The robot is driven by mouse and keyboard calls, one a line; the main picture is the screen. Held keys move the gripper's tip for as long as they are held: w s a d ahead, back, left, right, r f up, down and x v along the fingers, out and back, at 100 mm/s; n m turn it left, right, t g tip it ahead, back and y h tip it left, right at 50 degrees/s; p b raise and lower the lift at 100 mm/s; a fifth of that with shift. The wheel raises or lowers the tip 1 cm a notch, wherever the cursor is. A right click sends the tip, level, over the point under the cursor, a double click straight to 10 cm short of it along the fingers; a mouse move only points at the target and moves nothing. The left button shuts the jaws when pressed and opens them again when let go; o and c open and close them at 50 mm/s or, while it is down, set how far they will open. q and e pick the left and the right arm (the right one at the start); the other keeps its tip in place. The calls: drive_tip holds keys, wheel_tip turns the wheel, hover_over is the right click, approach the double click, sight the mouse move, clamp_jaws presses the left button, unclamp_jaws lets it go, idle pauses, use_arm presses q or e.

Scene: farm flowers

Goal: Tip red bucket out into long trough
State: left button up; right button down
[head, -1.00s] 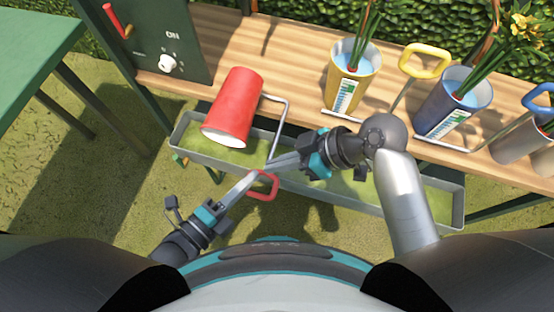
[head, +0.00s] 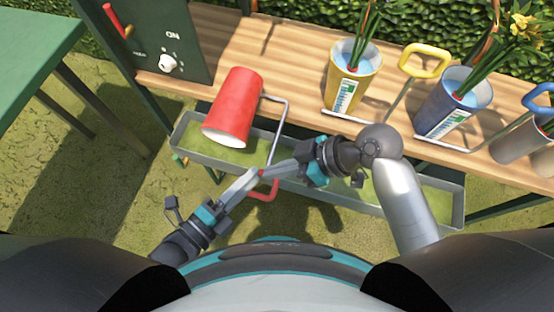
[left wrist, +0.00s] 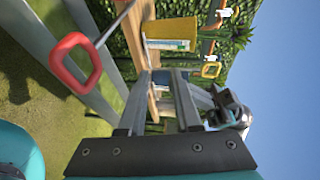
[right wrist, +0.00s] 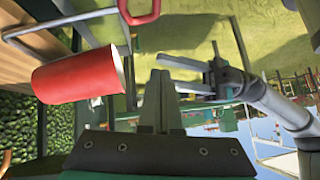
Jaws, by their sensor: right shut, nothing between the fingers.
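The red bucket (head: 234,107) lies tipped, its mouth facing the front of the bench, over the left part of the long grey trough (head: 350,200). Its wire handle runs down to a red grip (head: 264,192). The bucket (right wrist: 78,77) and grip (right wrist: 142,10) also show in the right wrist view, and the grip (left wrist: 75,65) in the left wrist view. My right gripper (head: 262,173) is shut and empty just above the grip in the head view. My left gripper (head: 253,177) is open, its tips close to the right one's. I cannot tell what supports the bucket.
The wooden bench (head: 290,55) carries a yellow bucket (head: 350,85) and a blue bucket (head: 452,105) with flowers. A dark control panel (head: 150,45) stands at the left end. A green table (head: 30,45) is further left. Grass lies in front of the trough.

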use_arm(q)
drive_tip(key=shift+o, duration=1.1)
